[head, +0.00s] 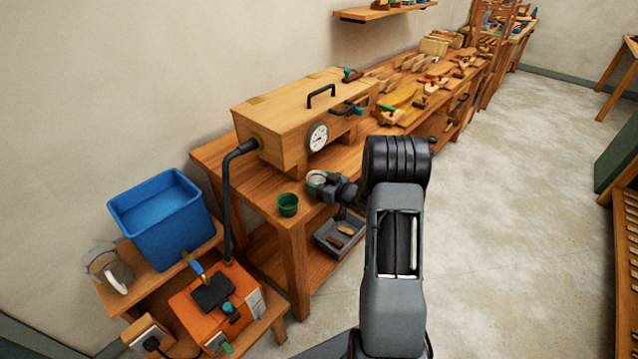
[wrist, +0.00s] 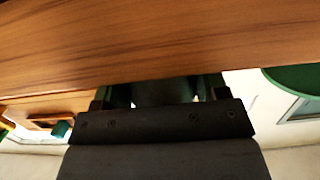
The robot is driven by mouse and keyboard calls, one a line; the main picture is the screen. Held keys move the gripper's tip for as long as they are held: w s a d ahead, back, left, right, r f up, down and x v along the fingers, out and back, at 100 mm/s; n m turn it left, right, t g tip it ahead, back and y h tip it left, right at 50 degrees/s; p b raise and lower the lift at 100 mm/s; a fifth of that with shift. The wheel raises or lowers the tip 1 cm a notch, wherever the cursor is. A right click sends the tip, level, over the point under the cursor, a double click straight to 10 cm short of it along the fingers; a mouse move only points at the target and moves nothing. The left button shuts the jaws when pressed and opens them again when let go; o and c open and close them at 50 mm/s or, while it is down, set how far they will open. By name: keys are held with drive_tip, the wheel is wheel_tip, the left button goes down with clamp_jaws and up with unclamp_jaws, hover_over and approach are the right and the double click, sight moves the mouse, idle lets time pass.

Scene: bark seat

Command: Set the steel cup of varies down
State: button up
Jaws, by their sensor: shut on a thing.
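The steel cup (head: 316,178) shows in the head view as a small grey round vessel at the front edge of the workbench. My gripper (head: 325,184) is shut on it from the front right, and its jaws hide part of the cup. In the wrist view the jaws (wrist: 165,92) have green pads with a dim grey surface between them, mostly hidden by the dark gripper body. The cup looks roughly upright. I cannot tell whether its base touches the bench top or is just above it.
A green cup (head: 288,205) stands left of my gripper on the workbench (head: 262,192). A wooden steam box (head: 290,115) with a dial is behind. A grey tray (head: 340,236) sits below the bench top. A blue tub (head: 160,215) and orange box (head: 215,300) are at left.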

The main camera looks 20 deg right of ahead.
drive_tip(key=shift+f, duration=0.15)
drive_tip(key=shift+f, duration=0.15)
drive_tip(key=o, duration=1)
drive_tip(key=shift+c, duration=0.2)
